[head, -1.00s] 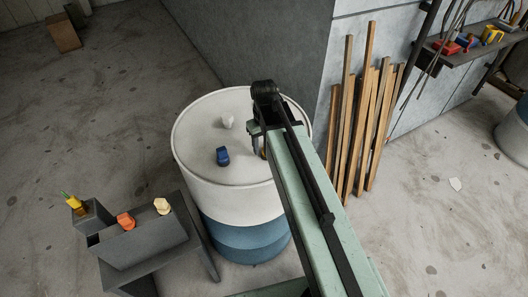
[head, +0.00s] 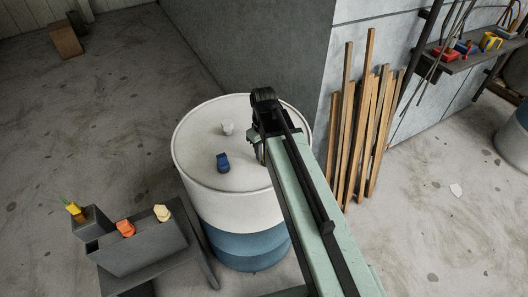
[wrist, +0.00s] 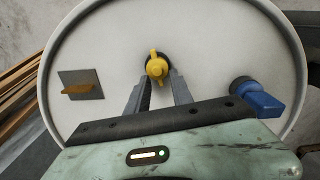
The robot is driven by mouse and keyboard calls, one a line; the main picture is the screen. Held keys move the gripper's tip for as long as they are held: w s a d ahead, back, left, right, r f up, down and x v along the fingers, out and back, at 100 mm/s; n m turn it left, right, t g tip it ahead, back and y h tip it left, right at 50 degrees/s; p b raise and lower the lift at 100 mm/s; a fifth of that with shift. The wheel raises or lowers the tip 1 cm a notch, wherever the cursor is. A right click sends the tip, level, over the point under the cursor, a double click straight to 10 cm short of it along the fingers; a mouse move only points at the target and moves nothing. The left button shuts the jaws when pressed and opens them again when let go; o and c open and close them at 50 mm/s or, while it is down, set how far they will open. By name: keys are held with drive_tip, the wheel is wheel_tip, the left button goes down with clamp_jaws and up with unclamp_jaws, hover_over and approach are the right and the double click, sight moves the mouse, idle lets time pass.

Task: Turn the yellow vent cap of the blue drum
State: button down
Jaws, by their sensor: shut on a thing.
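The blue drum (head: 250,243) stands upright, with a white upper part and a white lid (head: 200,150). The yellow vent cap (wrist: 156,67) sits on the lid in a dark round collar; its wings run nearly up and down in the wrist view. My gripper (wrist: 158,85) reaches down to it, a finger on each side, and is shut on it. In the head view my gripper (head: 259,152) is over the right part of the lid, and my arm hides most of the cap.
A dark stand (head: 150,250) holding small coloured pieces is at front left. Wooden strips (head: 362,130) lean on the wall behind.

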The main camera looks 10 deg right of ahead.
drive_tip(key=n, duration=0.4)
drive_tip(key=shift+s+a+n, duration=0.25)
drive_tip(key=shift+n, duration=0.05)
drive_tip(key=n, duration=0.3)
drive_tip(key=shift+s+a+n, duration=0.15)
drive_tip(key=shift+s+n, duration=0.1)
drive_tip(key=shift+n, duration=0.15)
drive_tip(key=n, duration=0.4)
drive_tip(key=shift+s, duration=0.3)
drive_tip(key=shift+s+n, duration=0.2)
drive_tip(key=shift+n, duration=1.8)
drive_tip(key=c, duration=1.1)
unclamp_jaws()
drive_tip(key=shift+c, duration=0.2)
drive_tip(key=shift+a, duration=0.1)
